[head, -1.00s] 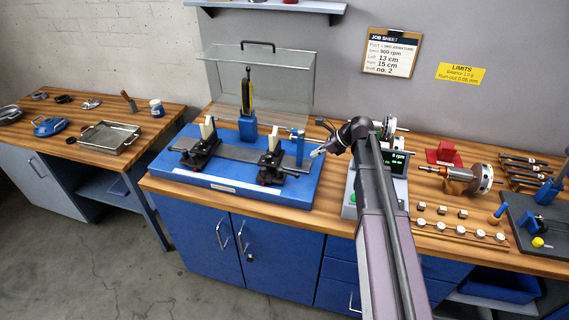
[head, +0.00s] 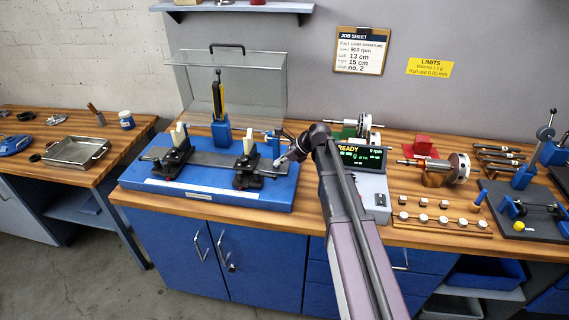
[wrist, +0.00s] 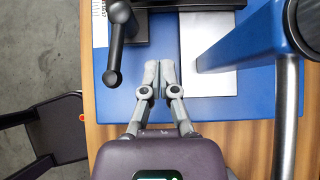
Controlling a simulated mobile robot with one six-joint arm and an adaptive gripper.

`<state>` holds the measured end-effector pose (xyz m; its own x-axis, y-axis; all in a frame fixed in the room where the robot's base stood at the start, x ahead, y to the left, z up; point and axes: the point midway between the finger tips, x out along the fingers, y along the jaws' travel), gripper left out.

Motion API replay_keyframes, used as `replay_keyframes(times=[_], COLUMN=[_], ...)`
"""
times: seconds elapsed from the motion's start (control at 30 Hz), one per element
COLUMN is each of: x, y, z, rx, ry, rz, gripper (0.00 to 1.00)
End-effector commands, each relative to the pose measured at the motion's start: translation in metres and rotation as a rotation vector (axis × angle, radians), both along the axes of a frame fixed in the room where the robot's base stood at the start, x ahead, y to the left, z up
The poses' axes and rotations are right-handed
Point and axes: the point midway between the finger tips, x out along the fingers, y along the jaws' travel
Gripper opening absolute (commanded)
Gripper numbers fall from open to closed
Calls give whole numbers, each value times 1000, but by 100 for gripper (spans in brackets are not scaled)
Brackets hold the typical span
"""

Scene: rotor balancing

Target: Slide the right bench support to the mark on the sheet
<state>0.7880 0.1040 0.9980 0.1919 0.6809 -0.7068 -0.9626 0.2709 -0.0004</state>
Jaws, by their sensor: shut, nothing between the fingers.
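The right bench support (head: 249,168) is a black carriage with a pale upright block, standing on the grey rail of the blue balancing bench (head: 150,183). The left bench support (head: 177,150) stands further left on the same rail. My gripper (head: 279,162) is shut and empty, low at the bench's right end, just right of the right support. In the wrist view my fingertips (wrist: 160,72) are together over the blue bench top, close to a black part with a round-ended lever (wrist: 115,45). Contact cannot be told. The job sheet (head: 361,51) reads left 13 cm, right 15 cm.
A blue post (wrist: 305,25) stands right of my fingers in the wrist view. A clear hinged cover (head: 240,85) rises behind the bench. A display box (head: 362,158) reading READY stands to the right, beside my arm. Rotors, weights and tools cover the wooden bench further right.

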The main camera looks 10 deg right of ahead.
Motion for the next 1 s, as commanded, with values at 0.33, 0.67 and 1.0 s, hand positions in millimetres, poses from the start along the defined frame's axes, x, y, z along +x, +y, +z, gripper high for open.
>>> replay_keyframes(times=[0.33,0.67,1.0], x=[9,17,17], y=[29,59,62], z=[-26,-24,-24], rx=[0,-1,0], ry=[0,0,0], rz=[1,1,0], gripper=[0,0,0])
